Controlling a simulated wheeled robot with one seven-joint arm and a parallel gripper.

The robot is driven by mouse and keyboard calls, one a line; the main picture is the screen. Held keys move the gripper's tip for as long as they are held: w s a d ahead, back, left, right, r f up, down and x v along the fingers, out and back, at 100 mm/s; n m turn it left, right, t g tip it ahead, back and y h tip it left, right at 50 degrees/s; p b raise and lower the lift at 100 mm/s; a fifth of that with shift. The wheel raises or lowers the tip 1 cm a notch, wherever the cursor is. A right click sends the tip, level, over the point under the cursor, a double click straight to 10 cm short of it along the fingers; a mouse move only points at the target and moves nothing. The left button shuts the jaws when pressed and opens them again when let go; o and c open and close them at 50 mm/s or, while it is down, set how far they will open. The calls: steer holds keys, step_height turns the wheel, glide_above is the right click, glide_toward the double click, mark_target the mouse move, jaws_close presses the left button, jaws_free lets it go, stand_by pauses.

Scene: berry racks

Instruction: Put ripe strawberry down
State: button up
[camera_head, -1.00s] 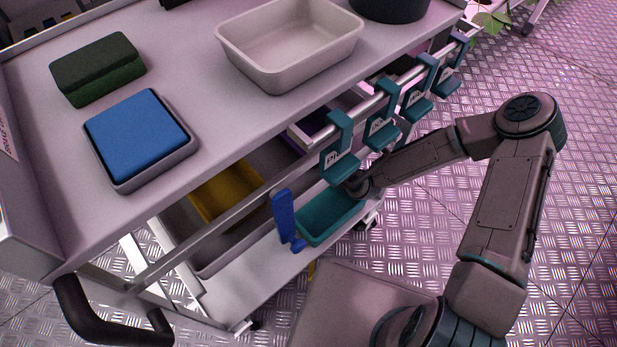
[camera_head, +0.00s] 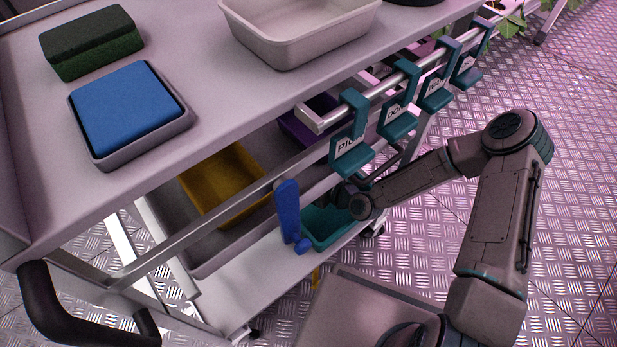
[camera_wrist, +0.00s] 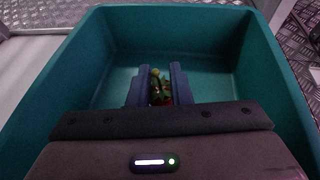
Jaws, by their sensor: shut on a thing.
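My gripper (camera_wrist: 162,88) is shut on the strawberry (camera_wrist: 158,91) in the wrist view. Green leaves and a small red part of the berry show between the two fingers; the rest is hidden. The fingers point down into the teal bin (camera_wrist: 130,24), whose walls surround them. I cannot tell whether the berry touches the bin floor. In the head view, my gripper (camera_head: 338,192) is at the teal bin (camera_head: 324,233) on the cart's lower shelf, and the strawberry does not show there.
A blue-handled tool (camera_head: 287,212) stands just left of the teal bin. Teal labelled hooks (camera_head: 350,160) hang from the rail (camera_head: 440,55) above my forearm. A yellow bin (camera_head: 216,185) and a purple bin (camera_head: 305,130) sit under the cart top (camera_head: 215,95).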

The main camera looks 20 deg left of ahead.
steer(key=shift+f, duration=0.4)
steer(key=o, duration=0.7)
steer(key=shift+s+r, duration=0.1)
steer(key=shift+r, duration=0.15)
steer(key=p+v, duration=0.4)
steer(key=v, duration=0.8)
steer(key=shift+r+p, duration=0.35)
steer(key=shift+r, duration=0.05)
